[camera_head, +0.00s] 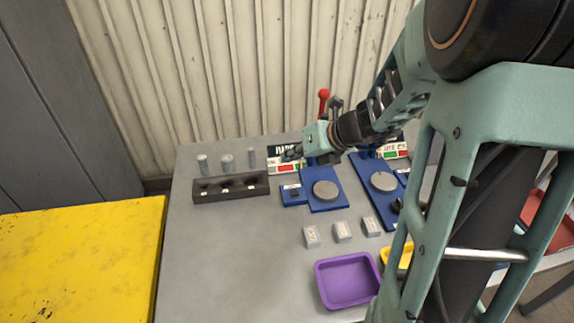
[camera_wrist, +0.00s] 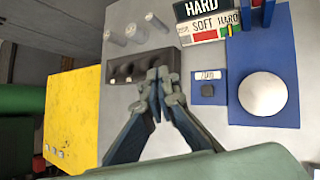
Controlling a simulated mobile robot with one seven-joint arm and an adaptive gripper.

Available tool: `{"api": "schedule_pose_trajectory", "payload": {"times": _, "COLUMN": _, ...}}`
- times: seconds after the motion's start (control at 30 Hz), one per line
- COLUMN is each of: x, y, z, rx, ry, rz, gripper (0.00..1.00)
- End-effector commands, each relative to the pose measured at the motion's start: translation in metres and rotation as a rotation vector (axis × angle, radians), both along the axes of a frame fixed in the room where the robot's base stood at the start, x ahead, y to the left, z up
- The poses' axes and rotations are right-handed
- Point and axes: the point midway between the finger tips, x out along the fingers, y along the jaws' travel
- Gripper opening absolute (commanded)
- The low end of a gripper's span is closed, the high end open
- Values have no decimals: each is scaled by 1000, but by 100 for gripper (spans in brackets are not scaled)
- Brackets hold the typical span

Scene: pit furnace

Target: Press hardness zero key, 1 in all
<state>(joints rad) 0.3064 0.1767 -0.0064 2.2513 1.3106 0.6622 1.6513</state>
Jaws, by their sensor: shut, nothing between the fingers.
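The hardness tester is a blue stand (camera_head: 330,206) with a round grey plate (camera_head: 325,189). Its panel reads HARD (camera_wrist: 197,8) above a strip marked SOFT and HARD in the wrist view. The zero key is a small dark square button (camera_wrist: 207,90) on a small blue block left of the stand; the block (camera_head: 293,199) also shows in the head view. My gripper (camera_head: 291,153) is shut and empty, above the table behind the key block. In the wrist view its fingertips (camera_wrist: 157,82) appear left of the key, apart from it.
A dark rack (camera_head: 231,188) with holes and several grey cylinders (camera_head: 227,161) stand to the left. A second blue stand (camera_head: 377,199) is at right. Several labelled grey blocks (camera_head: 342,232) and a purple tray (camera_head: 347,281) lie in front. A yellow surface (camera_head: 80,260) is at far left.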

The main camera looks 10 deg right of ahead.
Motion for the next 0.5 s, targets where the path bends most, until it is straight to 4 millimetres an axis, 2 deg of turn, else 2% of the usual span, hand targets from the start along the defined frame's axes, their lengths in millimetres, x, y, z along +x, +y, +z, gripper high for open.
{"api": "schedule_pose_trajectory", "payload": {"times": 0.1, "x": 5, "y": -12, "z": -7, "rx": 84, "ry": 59, "rz": -128, "gripper": 0}}
{"api": "schedule_pose_trajectory", "payload": {"times": 0.2, "x": 7, "y": -16, "z": -11, "rx": 120, "ry": 84, "rz": -184, "gripper": 0}}
{"api": "schedule_pose_trajectory", "payload": {"times": 0.5, "x": 8, "y": -18, "z": -12, "rx": 133, "ry": 93, "rz": -204, "gripper": 0}}
